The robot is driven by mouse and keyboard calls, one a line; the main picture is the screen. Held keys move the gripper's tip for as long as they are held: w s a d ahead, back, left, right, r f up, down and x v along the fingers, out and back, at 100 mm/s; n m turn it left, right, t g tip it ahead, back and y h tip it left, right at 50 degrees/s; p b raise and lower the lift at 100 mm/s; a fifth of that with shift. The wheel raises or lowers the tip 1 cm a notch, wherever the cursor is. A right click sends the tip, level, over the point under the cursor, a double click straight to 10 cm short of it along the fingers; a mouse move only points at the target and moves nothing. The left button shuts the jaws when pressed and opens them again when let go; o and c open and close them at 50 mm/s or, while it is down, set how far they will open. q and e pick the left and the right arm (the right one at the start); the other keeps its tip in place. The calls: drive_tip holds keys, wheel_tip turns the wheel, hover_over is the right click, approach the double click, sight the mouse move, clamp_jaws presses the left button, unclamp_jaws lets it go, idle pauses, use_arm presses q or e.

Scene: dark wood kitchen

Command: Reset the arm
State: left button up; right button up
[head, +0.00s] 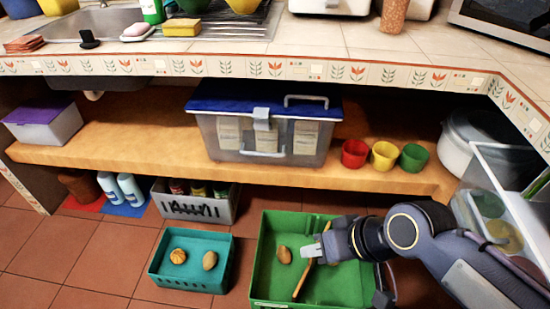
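My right arm comes in from the right, and its gripper (313,249) hangs over the green crate (258,256) on the floor. The light grey fingertips point left, and I cannot tell whether they are apart or together. A brown potato-like item (284,254) lies in the crate just left of the fingertips. A thin wooden stick (301,284) lies in the crate below the gripper; I cannot tell whether the gripper touches it. The arm hides the crate's right part. My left gripper is not in view.
A teal basket (192,286) with two round items stands left of the crate. A grey basket (197,211) stands behind it. The shelf (120,154) holds a lidded bin (240,135) and several coloured cups. A clear container (490,205) is close to my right arm.

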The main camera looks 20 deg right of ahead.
wheel_tip(320, 180, up, 31)
drive_tip(key=p, duration=3)
